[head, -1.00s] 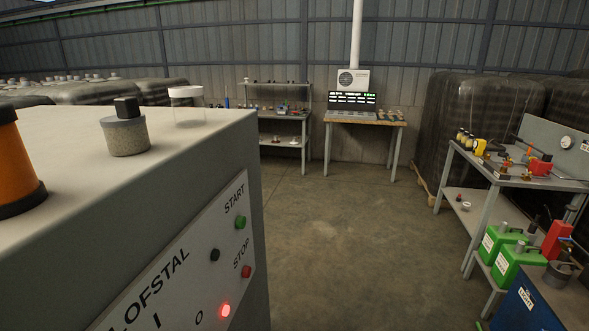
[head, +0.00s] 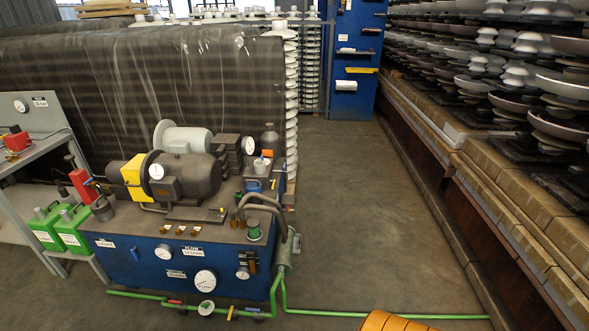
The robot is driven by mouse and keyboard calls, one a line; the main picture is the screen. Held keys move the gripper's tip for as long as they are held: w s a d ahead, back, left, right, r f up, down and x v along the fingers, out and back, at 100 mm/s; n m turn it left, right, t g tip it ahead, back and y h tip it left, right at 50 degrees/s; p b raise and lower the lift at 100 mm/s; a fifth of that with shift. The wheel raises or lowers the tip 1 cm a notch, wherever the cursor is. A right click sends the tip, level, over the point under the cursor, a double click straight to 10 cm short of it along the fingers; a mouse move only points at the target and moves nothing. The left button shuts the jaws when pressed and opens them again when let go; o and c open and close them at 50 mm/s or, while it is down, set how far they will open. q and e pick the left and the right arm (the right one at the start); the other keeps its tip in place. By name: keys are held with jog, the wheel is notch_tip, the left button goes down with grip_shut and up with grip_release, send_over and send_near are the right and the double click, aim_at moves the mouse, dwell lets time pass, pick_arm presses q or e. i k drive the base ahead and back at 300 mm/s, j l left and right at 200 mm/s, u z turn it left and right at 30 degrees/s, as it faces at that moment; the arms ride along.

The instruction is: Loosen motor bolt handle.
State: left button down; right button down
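A dark grey motor (head: 190,176) lies on top of a blue power unit (head: 135,262) left of centre in the head view. A yellow part (head: 132,177) sits at its left end, and a round white gauge is on it. A paler motor (head: 184,140) stands behind it. Several small brass-coloured fittings (head: 180,230) show along the unit's front top edge. I cannot make out which part is the motor bolt handle. Neither of my grippers is in view.
Green hoses (head: 390,315) run across the floor in front of the unit. Green cans (head: 72,232) stand at its left. A long rack of stacked insulators (head: 480,80) lines the right side. The aisle floor (head: 345,200) between is clear. An orange ribbed object (head: 392,321) shows at the bottom edge.

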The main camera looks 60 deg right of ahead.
aim_at(216, 210)
jog(key=z, duration=1.15)
